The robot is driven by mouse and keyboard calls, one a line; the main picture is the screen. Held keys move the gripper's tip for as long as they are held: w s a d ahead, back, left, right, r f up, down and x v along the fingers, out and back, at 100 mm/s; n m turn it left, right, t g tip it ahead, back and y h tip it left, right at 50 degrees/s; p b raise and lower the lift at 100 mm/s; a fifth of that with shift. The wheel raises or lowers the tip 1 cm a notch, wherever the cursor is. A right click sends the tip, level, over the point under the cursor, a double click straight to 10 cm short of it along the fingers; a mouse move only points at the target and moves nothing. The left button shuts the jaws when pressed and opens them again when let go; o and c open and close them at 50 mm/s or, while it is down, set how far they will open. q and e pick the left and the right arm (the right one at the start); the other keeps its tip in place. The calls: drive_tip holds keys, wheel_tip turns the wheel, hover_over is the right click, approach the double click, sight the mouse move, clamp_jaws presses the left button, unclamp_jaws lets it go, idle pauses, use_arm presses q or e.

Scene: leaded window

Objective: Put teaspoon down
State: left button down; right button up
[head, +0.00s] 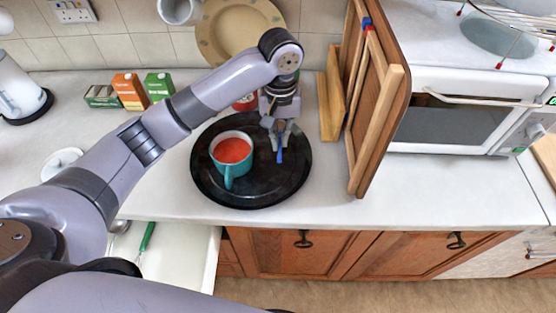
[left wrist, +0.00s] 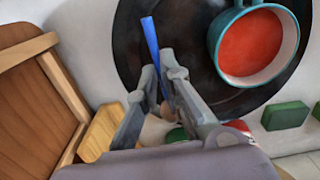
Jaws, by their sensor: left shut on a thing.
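The teaspoon (head: 280,156) shows as a blue handle in my left gripper (head: 279,138). In the left wrist view the blue handle (left wrist: 150,40) sticks out past the fingertips (left wrist: 158,74), which are shut on it. The spoon's bowl end is hidden or unclear between the fingers. The gripper points down over the right part of a round black tray (head: 250,193), to the right of a teal mug (head: 218,168) with red liquid. The mug also shows in the left wrist view (left wrist: 214,40). I cannot tell whether the spoon touches the tray. My right gripper is out of view.
Wooden boards (head: 378,110) stand upright right of the tray. A beige plate (head: 215,35) leans at the wall behind. Small cartons (head: 130,92) and a white dish (head: 62,160) stand left. An open drawer (head: 180,255) below holds a green-handled utensil (head: 147,237). The counter's front strip is clear.

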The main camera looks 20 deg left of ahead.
use_arm(q)
hover_over(280, 170)
wheel_tip(280, 170, down, 6)
drive_tip(key=shift+r+p, duration=0.25)
drive_tip(key=shift+p, duration=0.15)
drive_tip(key=shift+f, duration=0.65)
wheel_tip(280, 170, down, 4)
drive_tip(key=shift+w+r+p, duration=0.1)
drive_tip(key=shift+p, duration=0.3)
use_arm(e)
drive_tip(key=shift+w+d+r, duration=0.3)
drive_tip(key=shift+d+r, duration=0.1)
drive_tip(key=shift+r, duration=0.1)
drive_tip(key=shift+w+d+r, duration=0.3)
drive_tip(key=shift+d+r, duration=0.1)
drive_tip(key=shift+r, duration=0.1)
use_arm(q)
drive_tip(key=c, duration=1.8)
unclamp_jaws()
drive_tip(key=shift+o, duration=0.2)
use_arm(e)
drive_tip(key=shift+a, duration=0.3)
